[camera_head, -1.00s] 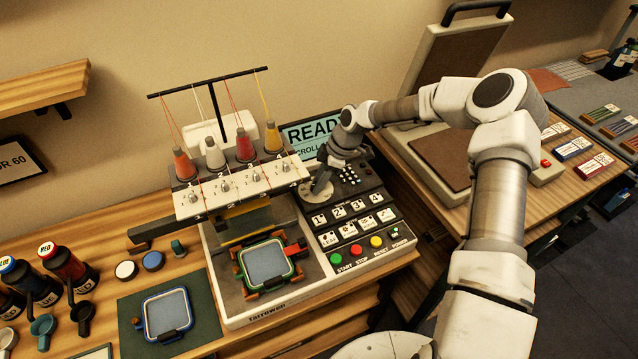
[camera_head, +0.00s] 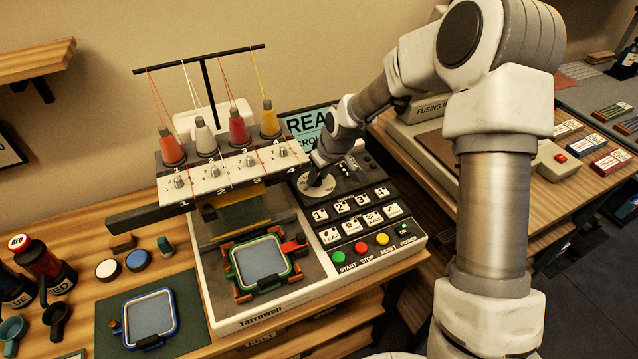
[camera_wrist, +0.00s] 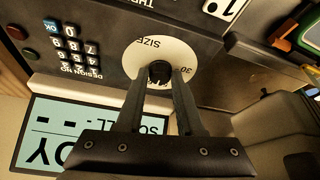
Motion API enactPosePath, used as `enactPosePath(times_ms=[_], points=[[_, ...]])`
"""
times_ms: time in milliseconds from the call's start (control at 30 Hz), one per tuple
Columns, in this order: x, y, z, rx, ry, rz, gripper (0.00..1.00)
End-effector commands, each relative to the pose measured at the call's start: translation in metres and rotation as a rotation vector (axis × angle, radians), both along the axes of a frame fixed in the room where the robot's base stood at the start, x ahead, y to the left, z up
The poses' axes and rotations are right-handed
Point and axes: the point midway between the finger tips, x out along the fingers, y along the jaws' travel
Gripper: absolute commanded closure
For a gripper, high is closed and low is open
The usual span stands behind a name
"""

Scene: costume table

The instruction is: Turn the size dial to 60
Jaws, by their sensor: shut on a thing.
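The size dial (camera_head: 316,184) is a pale round disc on the dark control panel of the embroidery machine. In the wrist view the dial (camera_wrist: 185,52) shows the word SIZE and the number 30 on its face, with a black knob (camera_wrist: 159,71) at its middle. My gripper (camera_wrist: 160,82) is shut on this knob, one finger on each side. In the head view my gripper (camera_head: 318,174) reaches down onto the dial, and the knob is hidden there. Any other dial marks are covered by the fingers or too small to read.
A screen (camera_head: 307,128) stands behind the dial, partly hidden by my arm. A small keypad (camera_wrist: 72,50) lies beside the dial. Numbered keys (camera_head: 341,208) and coloured buttons (camera_head: 361,247) are in front. The needle head (camera_head: 230,176) is close on the left.

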Motion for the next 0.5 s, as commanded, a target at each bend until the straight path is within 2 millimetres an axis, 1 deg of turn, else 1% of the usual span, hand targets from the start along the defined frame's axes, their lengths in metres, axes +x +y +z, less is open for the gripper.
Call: enactPosePath(times_ms=[33,233,500], points=[[0.0004,0.0019,-0.0039,-0.002,-0.006,-0.030,1.00],[-0.0001,0.0027,-0.0027,-0.001,-0.004,-0.152,1.00],[-0.0007,0.0027,-0.0010,0.000,-0.001,-0.240,1.00]])
